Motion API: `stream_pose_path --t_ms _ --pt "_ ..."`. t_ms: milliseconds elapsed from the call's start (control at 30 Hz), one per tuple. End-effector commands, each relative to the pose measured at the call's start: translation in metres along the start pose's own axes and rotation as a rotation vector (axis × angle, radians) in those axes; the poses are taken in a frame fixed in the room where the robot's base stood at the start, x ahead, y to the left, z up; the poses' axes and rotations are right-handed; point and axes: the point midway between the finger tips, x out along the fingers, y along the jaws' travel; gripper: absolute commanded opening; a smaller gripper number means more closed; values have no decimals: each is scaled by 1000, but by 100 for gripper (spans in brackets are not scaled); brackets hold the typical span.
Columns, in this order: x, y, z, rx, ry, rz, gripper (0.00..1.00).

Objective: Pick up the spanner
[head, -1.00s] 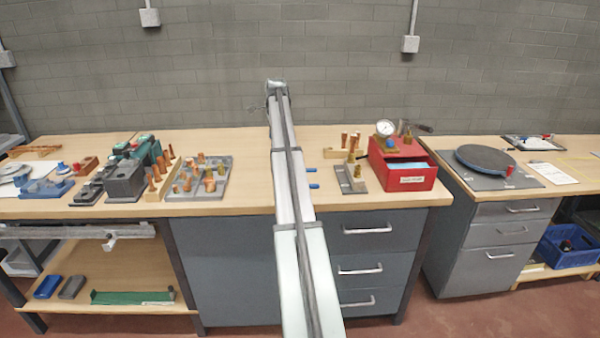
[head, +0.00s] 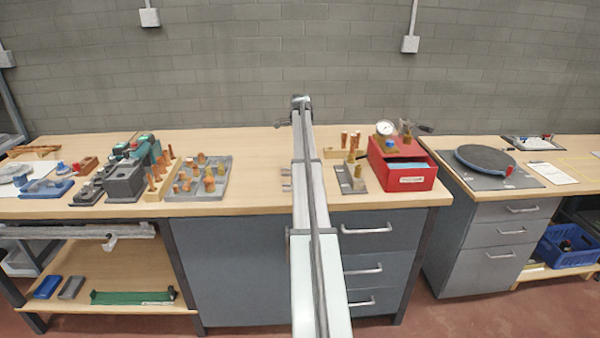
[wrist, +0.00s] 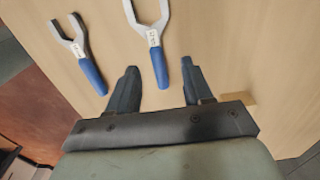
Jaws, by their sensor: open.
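Two spanners with grey open-ended heads and blue handles lie flat on the wooden bench top, side by side. In the wrist view the larger spanner (wrist: 153,40) is at the top middle, with a small white label below its head. The smaller spanner (wrist: 78,50) lies to its left, also labelled. My gripper (wrist: 158,84) is open and empty, and the end of the larger spanner's handle appears between its fingertips. In the head view only the grey heads of the spanners (head: 286,171) show left of my arm; their handles and my gripper are hidden behind it.
A red box (head: 402,165) and a grey holder with brass fittings (head: 350,178) stand right of my arm. A grey tray of copper fittings (head: 203,180) is to the left. The bench between that tray and the spanners is clear. The bench edge shows in the wrist view.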

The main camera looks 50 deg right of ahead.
Motion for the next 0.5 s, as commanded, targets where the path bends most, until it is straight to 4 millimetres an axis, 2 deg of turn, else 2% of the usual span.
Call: stream_pose_path --t_ms 267,500 --pt "16 3 0 0 0 1 50" --pt "46 7 0 0 0 1 50"
